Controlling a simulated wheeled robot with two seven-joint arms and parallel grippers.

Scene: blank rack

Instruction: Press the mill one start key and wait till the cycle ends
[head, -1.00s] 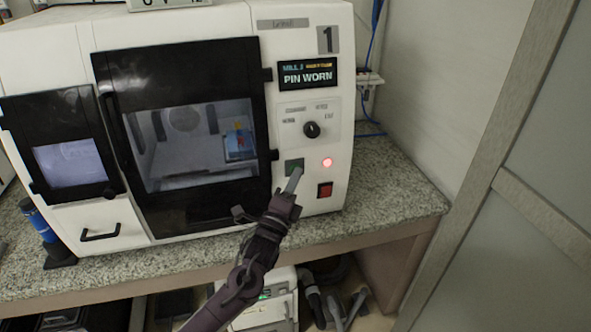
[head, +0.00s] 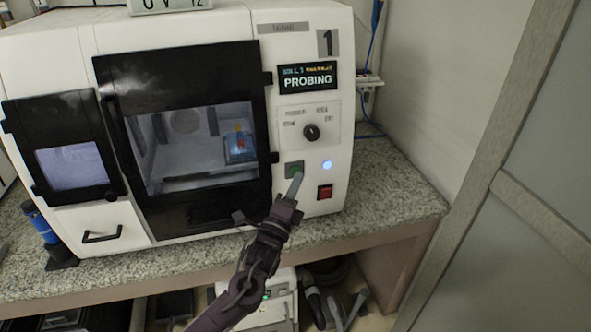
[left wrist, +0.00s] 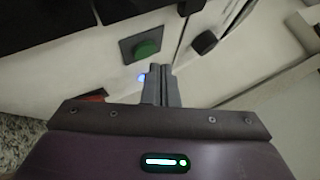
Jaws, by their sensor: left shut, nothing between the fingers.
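Mill one (head: 227,21) is a white machine marked 1 with a dark-framed window door, which is shut. Its display (head: 308,78) reads PROBING. The green start key (head: 294,169) sits on a dark plate below the knob; it also shows in the left wrist view (left wrist: 146,48). The round status lamp (head: 326,165) glows blue-white. My left gripper (head: 296,178) is shut and empty, its fingertips just below the key in the head view. In the left wrist view its fingers (left wrist: 160,72) are together and look apart from the key. My right gripper is not in view.
A red key (head: 324,191) sits on the panel below the lamp, right of my fingers. A black rotary knob (head: 311,132) is above. The speckled counter (head: 393,192) is clear right of the mill. A blue-black cylinder (head: 42,228) stands at the left.

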